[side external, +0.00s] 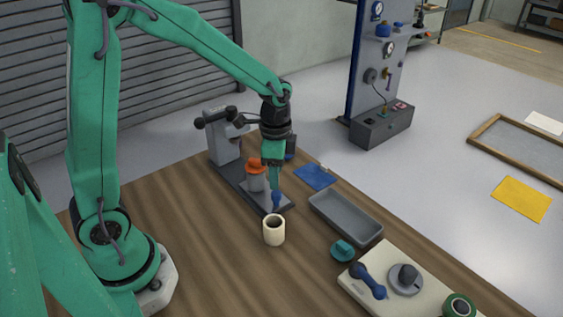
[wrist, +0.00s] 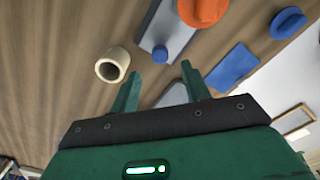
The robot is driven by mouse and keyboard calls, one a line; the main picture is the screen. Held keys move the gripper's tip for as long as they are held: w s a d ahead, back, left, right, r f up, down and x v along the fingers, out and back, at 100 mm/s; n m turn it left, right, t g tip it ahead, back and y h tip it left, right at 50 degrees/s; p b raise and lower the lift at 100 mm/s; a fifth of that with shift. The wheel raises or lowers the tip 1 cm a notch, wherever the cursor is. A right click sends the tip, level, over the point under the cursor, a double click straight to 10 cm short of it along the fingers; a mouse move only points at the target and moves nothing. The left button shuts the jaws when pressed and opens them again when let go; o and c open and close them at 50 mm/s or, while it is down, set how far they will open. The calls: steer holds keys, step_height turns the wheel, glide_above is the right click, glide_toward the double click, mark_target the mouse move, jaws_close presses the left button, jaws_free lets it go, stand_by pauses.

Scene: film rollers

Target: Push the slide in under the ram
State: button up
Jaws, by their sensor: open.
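A grey press (side external: 224,142) with dark handles stands at the back of a dark base. My arm partly covers its head, so I cannot make out the ram clearly. The slide (wrist: 180,38) shows as a grey plate in the wrist view, with a blue knob (wrist: 160,54) at its near end. The knob also shows in the side view (side external: 276,199). An orange-topped grey piece (side external: 256,174) stands behind the knob; its orange top shows in the wrist view (wrist: 203,10). My gripper (side external: 275,180) points down near the knob. Its fingers (wrist: 160,82) are apart and empty.
A cream cup (side external: 274,231) stands close beside the knob. A grey tray (side external: 345,216), a teal object (side external: 342,250) and a blue cloth (side external: 314,176) lie to the right. A pale board (side external: 405,299) holds several items at the front right. The wooden table is clear at left.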

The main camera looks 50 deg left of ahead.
mark_target(276, 192)
steer(key=shift+f, duration=2.95)
steer(key=shift+c, duration=0.5)
steer(key=shift+a, duration=0.1)
jaws_close()
